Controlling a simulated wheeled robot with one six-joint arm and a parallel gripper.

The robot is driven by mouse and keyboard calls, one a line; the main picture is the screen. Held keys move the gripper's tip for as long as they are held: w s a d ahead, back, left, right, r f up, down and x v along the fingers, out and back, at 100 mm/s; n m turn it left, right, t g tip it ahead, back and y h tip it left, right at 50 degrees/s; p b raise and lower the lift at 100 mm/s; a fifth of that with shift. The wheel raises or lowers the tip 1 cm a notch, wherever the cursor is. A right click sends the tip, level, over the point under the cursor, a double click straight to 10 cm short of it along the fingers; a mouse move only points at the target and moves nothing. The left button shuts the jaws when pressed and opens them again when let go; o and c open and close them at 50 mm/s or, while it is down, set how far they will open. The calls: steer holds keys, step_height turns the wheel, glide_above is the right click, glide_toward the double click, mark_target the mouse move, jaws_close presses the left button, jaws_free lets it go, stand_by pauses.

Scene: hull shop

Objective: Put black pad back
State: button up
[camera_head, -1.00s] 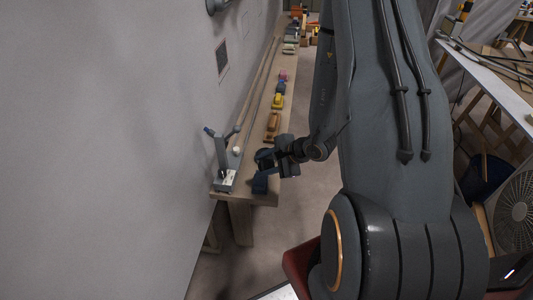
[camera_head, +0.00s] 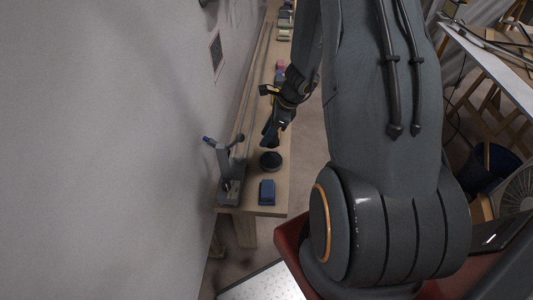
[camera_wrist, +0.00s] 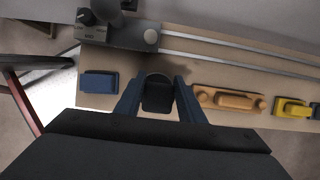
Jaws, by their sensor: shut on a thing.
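The black pad (camera_head: 271,161) is dark and round-edged, over the near end of the wooden bench in the head view. In the wrist view the black pad (camera_wrist: 157,97) sits between the two fingers of my gripper (camera_wrist: 152,84). My gripper (camera_head: 272,142) comes down from above and is shut on it. I cannot tell whether the pad touches the bench top. Part of the pad is hidden by the fingers.
A blue block (camera_head: 267,192) lies at the bench's near end. A grey lever fixture (camera_head: 230,188) stands along the wall side. An orange piece (camera_wrist: 230,100) and a yellow piece (camera_wrist: 293,108) lie in a row on the bench (camera_head: 252,168).

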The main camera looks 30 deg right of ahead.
steer(key=shift+w+a+f, duration=0.1)
steer(key=shift+w+f, duration=0.05)
steer(key=shift+f, duration=0.25)
step_height(320, 180, down, 5)
steer(key=shift+f+p, duration=0.1)
steer(key=shift+p, duration=0.2)
steer(key=shift+f, duration=2)
steer(key=o, duration=1)
steer(key=shift+p, duration=0.3)
